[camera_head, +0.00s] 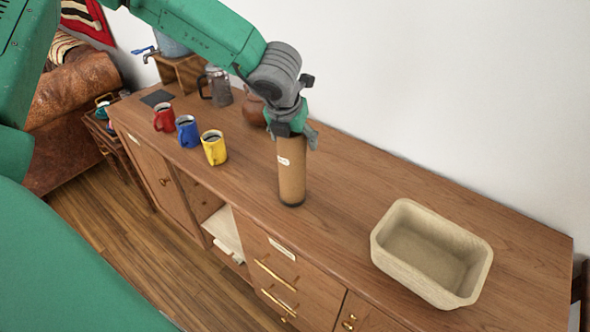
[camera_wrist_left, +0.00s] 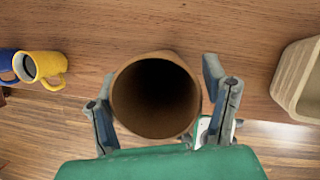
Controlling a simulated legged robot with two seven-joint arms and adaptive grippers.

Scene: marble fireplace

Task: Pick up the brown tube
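The brown tube (camera_head: 292,178) stands upright on the wooden cabinet top, with a small white label near its upper part and a dark base. My left gripper (camera_head: 296,132) is at the tube's top, pointing down, and hides the upper end in the head view. In the left wrist view, I look into the tube's open, hollow top (camera_wrist_left: 155,95). The open fingers of my left gripper (camera_wrist_left: 158,92) stand on either side of it. A gap shows at the right finger; the left finger is very close, and contact there is unclear. My right gripper is not in view.
A beige rectangular bin (camera_head: 432,254) stands right of the tube. Red (camera_head: 164,117), blue (camera_head: 187,131) and yellow (camera_head: 214,147) mugs stand to its left. Behind them are a glass press (camera_head: 219,88) and a brown pot (camera_head: 252,110). The cabinet top between tube and bin is clear.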

